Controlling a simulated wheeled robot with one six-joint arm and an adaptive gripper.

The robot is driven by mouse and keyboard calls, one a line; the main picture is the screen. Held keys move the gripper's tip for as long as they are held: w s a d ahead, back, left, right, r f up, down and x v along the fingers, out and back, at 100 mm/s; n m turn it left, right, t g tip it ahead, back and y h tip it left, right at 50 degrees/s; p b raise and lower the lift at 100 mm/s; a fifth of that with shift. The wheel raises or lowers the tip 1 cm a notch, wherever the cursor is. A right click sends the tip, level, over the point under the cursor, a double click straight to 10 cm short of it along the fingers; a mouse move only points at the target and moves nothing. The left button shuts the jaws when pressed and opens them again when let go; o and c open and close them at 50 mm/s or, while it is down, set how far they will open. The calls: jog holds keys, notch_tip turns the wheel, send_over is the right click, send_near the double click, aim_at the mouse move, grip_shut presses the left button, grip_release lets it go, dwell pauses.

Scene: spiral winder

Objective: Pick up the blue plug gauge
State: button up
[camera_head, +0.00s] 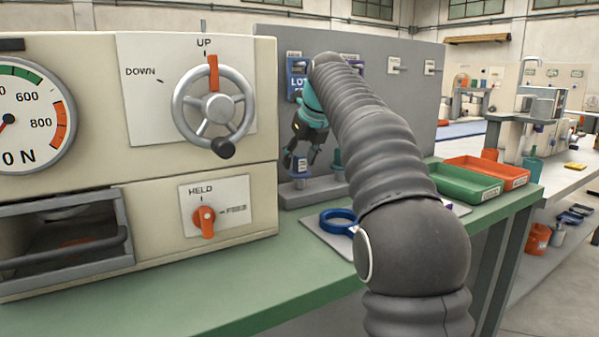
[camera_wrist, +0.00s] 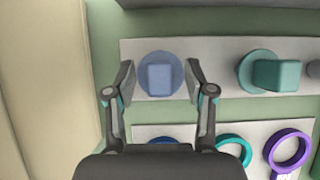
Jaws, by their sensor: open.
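The blue plug gauge (camera_wrist: 160,75) stands on a light grey rack strip, seen from above in the wrist view. It has a square block-like top over a round disc. My gripper (camera_wrist: 160,82) is open, with one finger on each side of the gauge and small gaps to both. In the head view my gripper (camera_head: 302,156) points down at the blue plug gauge (camera_head: 301,166) at the back of the green bench. My arm hides part of the rack there.
A teal plug gauge (camera_wrist: 272,74) stands right of the blue one. A blue ring (camera_wrist: 163,141), a teal ring (camera_wrist: 233,150) and a purple ring (camera_wrist: 288,148) lie on a nearer plate. The cream machine (camera_head: 140,150) stands close on the left. A green tray (camera_head: 462,184) and an orange tray (camera_head: 487,171) sit right.

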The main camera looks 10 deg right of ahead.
jog(key=shift+w+f, duration=0.15)
jog(key=shift+f, duration=0.15)
grip_shut()
jog(key=shift+r, duration=0.1)
